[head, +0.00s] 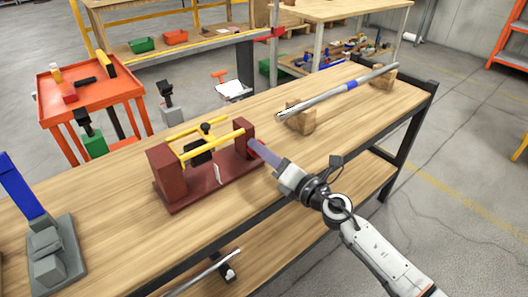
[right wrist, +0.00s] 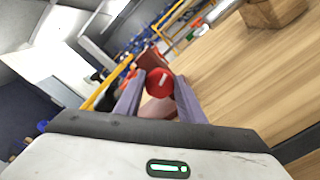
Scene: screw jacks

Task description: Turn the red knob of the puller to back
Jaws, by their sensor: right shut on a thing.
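The puller has a dark red base (head: 215,180) with two upright red end blocks and two yellow bars (head: 212,145) between them. It stands on the wooden bench. My right gripper (head: 256,147) reaches its right end block (head: 244,138) from the right. In the right wrist view, the red knob (right wrist: 159,83) is round with a white mark on its face. It sits between the two purple-grey fingers of my right gripper (right wrist: 157,90), which is shut on it. In the head view the knob is hidden by the fingers. My left gripper is not in view.
A metal shaft (head: 335,92) lies on wooden blocks (head: 301,117) at the bench's back right. A grey device with a blue lever (head: 19,187) stands at the left. A red tool cart (head: 90,95) is behind the bench. The bench's right front is clear.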

